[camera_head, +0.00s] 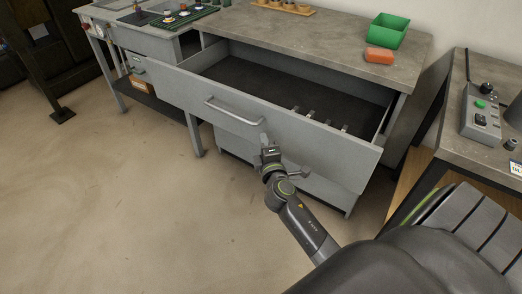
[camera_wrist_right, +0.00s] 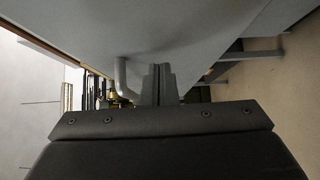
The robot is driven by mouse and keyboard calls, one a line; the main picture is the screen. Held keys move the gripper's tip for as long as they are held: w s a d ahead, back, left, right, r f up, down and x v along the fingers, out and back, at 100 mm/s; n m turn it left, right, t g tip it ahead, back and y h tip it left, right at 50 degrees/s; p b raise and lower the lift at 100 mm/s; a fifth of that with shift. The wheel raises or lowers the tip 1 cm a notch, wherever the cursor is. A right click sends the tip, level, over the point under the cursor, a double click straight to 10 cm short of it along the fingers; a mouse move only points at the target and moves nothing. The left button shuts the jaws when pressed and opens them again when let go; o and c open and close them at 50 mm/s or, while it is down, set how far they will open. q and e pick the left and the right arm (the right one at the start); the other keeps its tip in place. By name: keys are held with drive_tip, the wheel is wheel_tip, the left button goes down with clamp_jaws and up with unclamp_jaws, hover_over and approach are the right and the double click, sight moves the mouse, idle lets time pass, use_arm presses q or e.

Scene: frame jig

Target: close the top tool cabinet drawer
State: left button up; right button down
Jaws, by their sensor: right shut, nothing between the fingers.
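The top drawer (camera_head: 300,132) of the grey tool cabinet is pulled far out in the head view, with a few small metal items inside near its front. Its bar handle (camera_head: 234,113) is on the left half of the front panel. My right gripper (camera_head: 265,138) is shut and empty at the drawer front, just right of the handle's right end. In the right wrist view, the shut fingers (camera_wrist_right: 158,72) point at the grey panel beside the handle (camera_wrist_right: 122,80). I cannot tell whether they touch the panel. My left gripper is not in view.
A bench with a control box (camera_head: 482,112) is at right. The floor (camera_head: 110,190) at left is clear.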

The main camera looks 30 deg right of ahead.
drive_tip(key=shift+w+d, duration=0.2)
drive_tip(key=shift+d, duration=0.35)
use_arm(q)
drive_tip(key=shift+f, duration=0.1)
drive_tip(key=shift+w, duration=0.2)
